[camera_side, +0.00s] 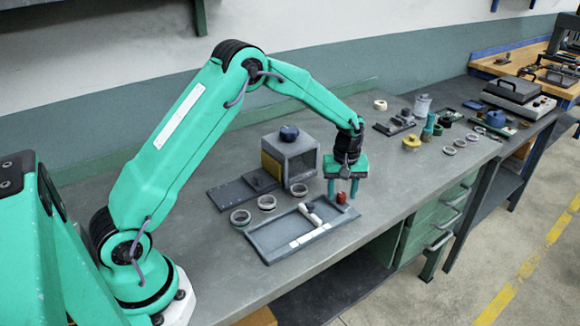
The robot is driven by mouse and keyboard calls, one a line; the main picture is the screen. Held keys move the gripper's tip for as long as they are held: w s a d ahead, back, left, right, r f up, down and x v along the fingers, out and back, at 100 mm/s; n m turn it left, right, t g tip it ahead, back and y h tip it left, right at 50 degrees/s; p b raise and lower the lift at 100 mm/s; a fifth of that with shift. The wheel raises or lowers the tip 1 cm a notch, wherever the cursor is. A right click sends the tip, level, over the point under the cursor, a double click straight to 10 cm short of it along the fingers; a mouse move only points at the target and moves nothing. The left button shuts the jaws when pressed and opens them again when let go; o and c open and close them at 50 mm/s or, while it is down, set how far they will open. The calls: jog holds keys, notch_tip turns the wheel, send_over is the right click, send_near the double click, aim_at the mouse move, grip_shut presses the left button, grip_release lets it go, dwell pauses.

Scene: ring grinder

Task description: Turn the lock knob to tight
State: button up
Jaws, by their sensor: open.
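My gripper (342,190) is teal, points straight down and has its two fingers apart. A small red knob-like piece (341,198) shows at and just below the fingertips, by the far right corner of the grey tray. I cannot tell whether the fingers touch it or which way it is turned. A dark blue knob (289,133) sits on top of the grey box-shaped machine (301,153), left of my gripper and apart from it. No tight or loose marking is readable on either.
The shallow grey tray (270,249) holds white bars. Several metal rings, including one ring (240,217), lie left of it. A dark flat plate (233,193) lies beside the machine. Rings, jars and small parts stand farther right. The bench's front left is clear.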

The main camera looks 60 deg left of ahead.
jog(key=shift+f, duration=0.1)
grip_shut()
